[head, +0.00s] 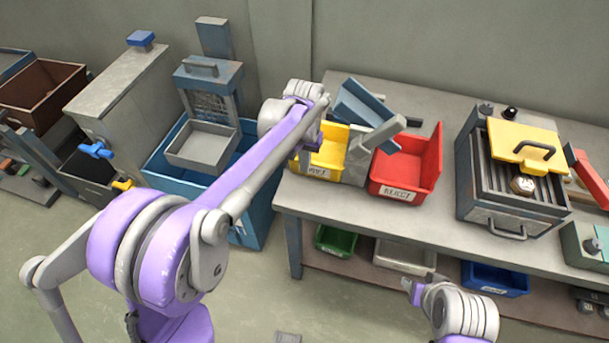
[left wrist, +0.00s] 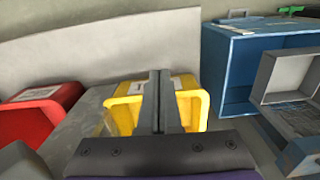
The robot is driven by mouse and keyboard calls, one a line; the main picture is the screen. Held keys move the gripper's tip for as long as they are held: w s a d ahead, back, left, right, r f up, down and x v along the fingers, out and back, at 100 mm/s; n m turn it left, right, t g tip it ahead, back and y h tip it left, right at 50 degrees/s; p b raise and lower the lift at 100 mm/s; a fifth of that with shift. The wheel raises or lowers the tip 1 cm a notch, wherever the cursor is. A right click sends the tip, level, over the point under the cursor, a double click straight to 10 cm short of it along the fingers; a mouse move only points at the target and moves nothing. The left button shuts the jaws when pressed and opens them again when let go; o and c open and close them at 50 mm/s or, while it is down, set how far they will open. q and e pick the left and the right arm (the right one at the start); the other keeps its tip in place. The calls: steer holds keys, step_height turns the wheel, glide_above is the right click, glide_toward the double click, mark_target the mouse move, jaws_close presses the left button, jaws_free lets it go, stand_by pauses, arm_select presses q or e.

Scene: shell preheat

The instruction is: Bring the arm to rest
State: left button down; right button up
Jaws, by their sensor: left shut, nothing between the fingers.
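My left arm reaches from the lower left over the blue tub toward the bench. My left gripper (head: 305,157) hangs at its wrist by the yellow bin (head: 328,157) and is small and partly hidden there. In the left wrist view its two dark fingers (left wrist: 160,100) are together with nothing between them, in front of the yellow bin (left wrist: 191,103). My right gripper (head: 414,290) is at the lower right, in front of the bench; its jaws are too unclear to read.
A red reject bin (head: 410,165) stands right of the yellow one on the bench (head: 340,214). A grill-like box (head: 515,205) with a yellow lid stands farther right. The blue tub (head: 257,205) is left of the bench. Green, white and blue bins sit on the lower shelf.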

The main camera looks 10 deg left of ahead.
arm_select(q)
steer(key=shift+s+r, duration=0.2)
steer(key=shift+r, duration=1)
arm_select(e)
steer(key=shift+s, duration=0.2)
arm_select(q)
steer(key=s+a+t, duration=0.2)
steer(key=s, duration=1)
steer(key=s+a+f+t+p, duration=0.1)
steer(key=s+a+t, duration=0.1)
steer(key=s, duration=1)
steer(key=shift+a+f+n+t, duration=0.25)
steer(key=shift+n+t, duration=0.15)
steer(key=shift+t, duration=0.3)
arm_select(e)
steer(key=shift+w+r, duration=0.25)
steer(key=shift+r, duration=0.65)
